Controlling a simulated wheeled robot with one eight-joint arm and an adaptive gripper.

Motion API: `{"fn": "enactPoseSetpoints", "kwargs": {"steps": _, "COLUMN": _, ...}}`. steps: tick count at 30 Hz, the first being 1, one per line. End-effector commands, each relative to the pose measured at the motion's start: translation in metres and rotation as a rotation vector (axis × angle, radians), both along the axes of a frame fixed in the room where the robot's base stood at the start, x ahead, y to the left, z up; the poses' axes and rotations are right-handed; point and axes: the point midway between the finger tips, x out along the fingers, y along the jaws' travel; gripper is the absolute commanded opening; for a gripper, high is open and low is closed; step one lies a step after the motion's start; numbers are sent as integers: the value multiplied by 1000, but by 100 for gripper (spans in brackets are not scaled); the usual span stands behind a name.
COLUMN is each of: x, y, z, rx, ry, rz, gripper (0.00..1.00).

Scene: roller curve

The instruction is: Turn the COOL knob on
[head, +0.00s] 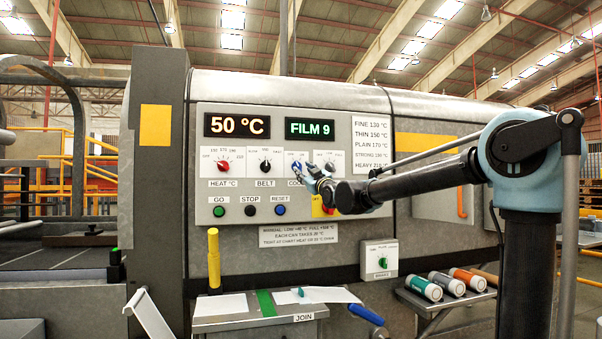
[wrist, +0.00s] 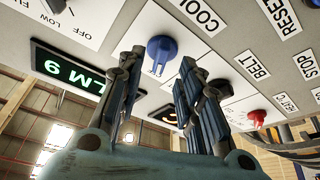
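The blue COOL knob (head: 296,166) is on the grey control panel, right of the black BELT knob (head: 265,166). Its label is partly hidden by my gripper in the head view. In the wrist view the COOL knob (wrist: 162,48) shows whole, with a pale mark on its edge facing my gripper. My gripper (wrist: 161,58) is open, its two fingertips apart on either side of the knob in the picture. I cannot tell whether they touch it. In the head view my gripper (head: 314,174) is close to the panel, just right of the knob.
The red HEAT knob (head: 223,166) is further left. GO (head: 218,211), STOP (head: 250,210) and RESET (head: 280,210) buttons sit below. Displays read 50 °C (head: 237,125) and FILM 9 (head: 310,129).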

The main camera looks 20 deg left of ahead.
Motion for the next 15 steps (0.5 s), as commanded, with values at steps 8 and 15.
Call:
{"fn": "enactPoseSetpoints", "kwargs": {"steps": 8, "x": 23, "y": 21, "z": 11, "rx": 0, "ry": 0, "rz": 0, "gripper": 33}}
{"fn": "enactPoseSetpoints", "kwargs": {"steps": 15, "x": 29, "y": 26, "z": 14, "rx": 0, "ry": 0, "rz": 0, "gripper": 33}}
